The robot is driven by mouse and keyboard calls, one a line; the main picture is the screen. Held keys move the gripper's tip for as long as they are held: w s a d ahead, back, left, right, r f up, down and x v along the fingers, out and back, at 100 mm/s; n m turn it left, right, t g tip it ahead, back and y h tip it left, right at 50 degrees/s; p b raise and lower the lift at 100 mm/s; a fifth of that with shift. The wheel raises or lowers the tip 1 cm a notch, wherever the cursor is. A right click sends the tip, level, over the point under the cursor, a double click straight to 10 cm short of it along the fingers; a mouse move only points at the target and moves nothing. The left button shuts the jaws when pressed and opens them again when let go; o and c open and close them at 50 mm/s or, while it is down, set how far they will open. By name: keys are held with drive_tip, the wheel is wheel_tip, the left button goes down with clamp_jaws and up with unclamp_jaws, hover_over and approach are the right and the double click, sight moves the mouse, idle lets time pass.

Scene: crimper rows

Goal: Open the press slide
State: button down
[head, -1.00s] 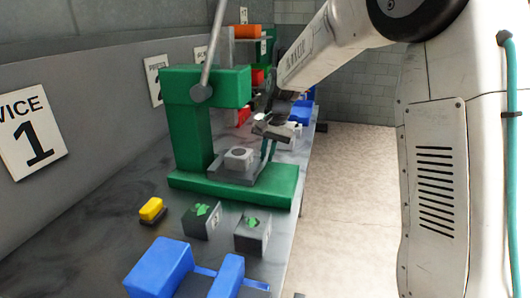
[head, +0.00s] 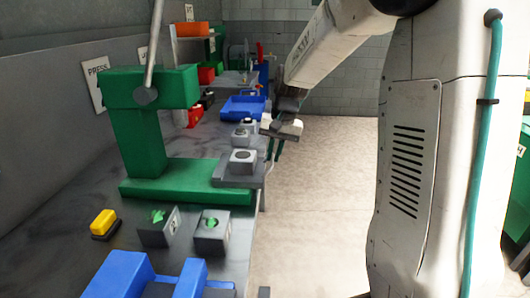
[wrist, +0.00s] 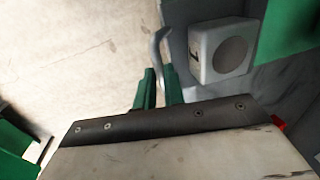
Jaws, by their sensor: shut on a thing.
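The green press (head: 135,130) stands on the bench with its grey lever raised. Its grey slide (head: 225,174) sticks out past the right end of the green base, toward the bench edge. A light grey block with a dark round top (head: 243,161) sits on the slide; it also shows in the wrist view (wrist: 222,50). My gripper (head: 275,150) is at the slide's outer end. In the wrist view, its green fingers (wrist: 158,86) are shut on the bent metal handle (wrist: 156,45) beside the slide. Where the handle joins the slide is unclear.
Two grey blocks with green marks (head: 211,232) and a yellow button (head: 103,223) lie in front of the press. A blue fixture (head: 120,275) is nearest. A blue tray (head: 243,106) stands behind.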

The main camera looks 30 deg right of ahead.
drive_tip(key=shift+d, duration=0.1)
drive_tip(key=c, duration=1.5)
unclamp_jaws()
drive_tip(key=r, duration=0.5)
drive_tip(key=s+d+r, duration=0.1)
drive_tip(key=r, duration=0.1)
drive_tip(key=shift+d+r, duration=0.1)
drive_tip(key=shift+r, duration=0.25)
drive_tip(key=s+a+n, duration=0.2)
drive_tip(key=s+a, duration=0.2)
drive_tip(key=s, duration=0.5)
drive_tip(key=s+a+n+h, duration=0.1)
drive_tip(key=s+a, duration=0.3)
drive_tip(key=s, duration=0.6)
drive_tip(key=s+a+f+n, duration=0.1)
drive_tip(key=s+a+n, duration=0.2)
drive_tip(key=s, duration=0.7)
drive_tip(key=shift+s+a+n+h, duration=0.2)
drive_tip(key=shift+a+n+h, duration=0.2)
drive_tip(key=shift+a, duration=0.1)
